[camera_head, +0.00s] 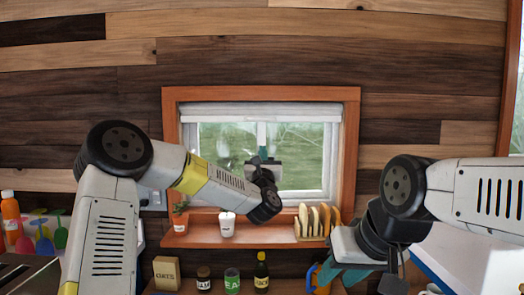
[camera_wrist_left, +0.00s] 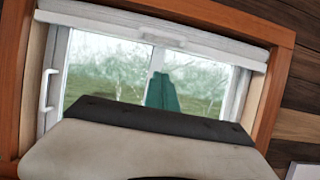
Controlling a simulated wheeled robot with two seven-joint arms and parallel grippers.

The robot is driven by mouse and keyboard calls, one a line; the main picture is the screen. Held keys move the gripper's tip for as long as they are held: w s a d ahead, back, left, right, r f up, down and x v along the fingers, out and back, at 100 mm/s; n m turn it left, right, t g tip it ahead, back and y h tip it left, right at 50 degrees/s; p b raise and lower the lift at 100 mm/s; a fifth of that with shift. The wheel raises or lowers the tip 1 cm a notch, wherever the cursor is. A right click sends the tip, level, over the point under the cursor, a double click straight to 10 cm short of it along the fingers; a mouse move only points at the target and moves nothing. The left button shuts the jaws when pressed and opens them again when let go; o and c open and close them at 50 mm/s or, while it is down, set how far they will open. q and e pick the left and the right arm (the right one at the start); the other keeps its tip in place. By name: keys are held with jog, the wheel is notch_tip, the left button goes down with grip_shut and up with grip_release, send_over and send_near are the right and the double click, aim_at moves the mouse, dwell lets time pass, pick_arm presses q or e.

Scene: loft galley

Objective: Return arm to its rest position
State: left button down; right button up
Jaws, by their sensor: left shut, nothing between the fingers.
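My left arm comes in from the left and reaches toward the window. My left gripper (camera_head: 262,152) is raised in front of the window glass, with its teal fingers pointing up. In the left wrist view the teal fingers (camera_wrist_left: 161,90) are together, with nothing between them. My right gripper (camera_head: 330,275) is low at the right, pointing left and down in front of the lower shelf. Its teal finger shows, but I cannot tell whether it is open or shut.
The window (camera_head: 300,150) has an orange-brown frame and a sill shelf holding a potted plant (camera_head: 180,217), a white cup (camera_head: 227,223) and a rack of plates (camera_head: 316,222). Below stand an oats box (camera_head: 167,273), jars and a dark bottle (camera_head: 261,272). Bottles and colourful utensils stand at left.

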pick_arm(q)
jog(key=s+d+f+m+g+h, duration=0.25)
jog(key=s+m+g, duration=0.2)
jog(key=m, duration=0.65)
jog(key=s+d+f+m+g+h, duration=0.1)
jog(key=s+f+m+g+h, duration=0.2)
jog(key=s+m, duration=0.5)
jog(key=s+a+f+m+g+y, duration=0.1)
jog(key=s+a+f+m+g, duration=0.2)
jog(key=s, duration=0.6)
jog(key=s+a+f+m+g+y, duration=0.1)
jog(key=s+a+f+m+g, duration=0.2)
jog(key=s+a+m, duration=0.5)
jog(key=s+a+f+m+g+y, duration=0.1)
jog(key=s+a+f+m+g, duration=0.2)
jog(key=s+a+m, duration=0.3)
jog(key=s+a+f, duration=0.1)
jog(key=s, duration=0.4)
jog(key=shift+s+a, duration=0.3)
jog(key=shift+s, duration=0.05)
